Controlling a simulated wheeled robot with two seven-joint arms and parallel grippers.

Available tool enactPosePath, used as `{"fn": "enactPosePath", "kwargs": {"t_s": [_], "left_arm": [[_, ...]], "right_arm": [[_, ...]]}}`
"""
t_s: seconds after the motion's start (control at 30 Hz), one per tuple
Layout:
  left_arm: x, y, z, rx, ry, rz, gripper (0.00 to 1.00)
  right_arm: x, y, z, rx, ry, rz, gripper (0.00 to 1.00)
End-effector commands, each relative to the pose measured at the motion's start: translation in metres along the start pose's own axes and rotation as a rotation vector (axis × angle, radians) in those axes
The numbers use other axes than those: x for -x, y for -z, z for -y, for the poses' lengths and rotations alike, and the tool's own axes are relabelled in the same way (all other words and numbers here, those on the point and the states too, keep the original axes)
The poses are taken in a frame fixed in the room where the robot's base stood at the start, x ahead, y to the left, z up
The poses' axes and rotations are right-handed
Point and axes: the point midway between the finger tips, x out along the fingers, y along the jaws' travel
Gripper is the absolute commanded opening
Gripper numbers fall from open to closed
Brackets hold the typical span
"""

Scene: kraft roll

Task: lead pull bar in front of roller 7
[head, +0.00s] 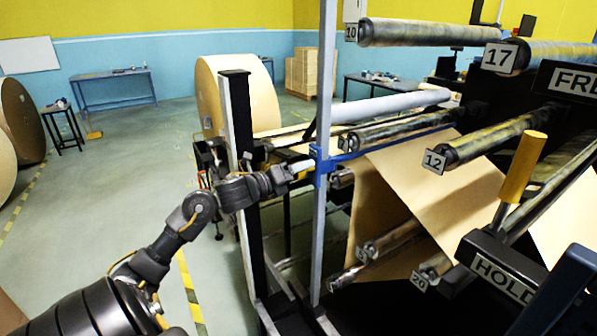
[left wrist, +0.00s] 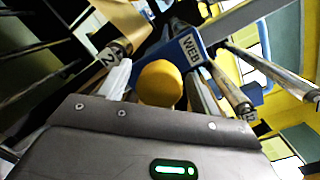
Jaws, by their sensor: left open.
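The pull bar appears to be the long blue bar (head: 395,141), which crosses in front of the rollers with kraft paper (head: 440,180) just below and behind it. In the left wrist view its blue end plate (left wrist: 188,50) is labelled WEB, with a round yellow knob (left wrist: 160,82) in front. My left gripper (head: 298,167) is at the bar's left end, beside the grey upright. Its light fingers stand apart around the yellow knob; I cannot tell whether they touch it. No label 7 is readable, so I cannot pick out roller 7. My right gripper is not in view.
Rollers labelled 10 (head: 420,33), 17 (head: 555,53) and 12 (head: 495,138) project from the machine at right. A grey upright (head: 325,80) stands close to my left gripper. A yellow-handled lever (head: 522,167) stands at right.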

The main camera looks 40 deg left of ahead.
Motion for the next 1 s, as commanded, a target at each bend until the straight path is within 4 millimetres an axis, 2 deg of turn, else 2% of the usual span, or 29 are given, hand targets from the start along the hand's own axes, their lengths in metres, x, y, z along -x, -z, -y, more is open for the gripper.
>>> {"fn": "enactPosePath", "kwargs": {"t_s": [0.07, 0.43, 0.67, 1.0], "left_arm": [[0.000, 0.000, 0.000, 0.000, 0.000, 0.000, 0.56], [0.000, 0.000, 0.000, 0.000, 0.000, 0.000, 0.07], [0.000, -0.005, 0.000, -0.001, -0.001, 0.001, 0.06], [-0.002, -0.036, 0.001, -0.002, -0.001, 0.001, 0.06]], "right_arm": [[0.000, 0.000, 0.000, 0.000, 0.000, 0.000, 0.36], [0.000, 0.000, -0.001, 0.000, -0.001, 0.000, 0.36], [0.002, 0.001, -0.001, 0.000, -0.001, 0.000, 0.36], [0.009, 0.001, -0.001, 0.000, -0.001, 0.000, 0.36]]}}
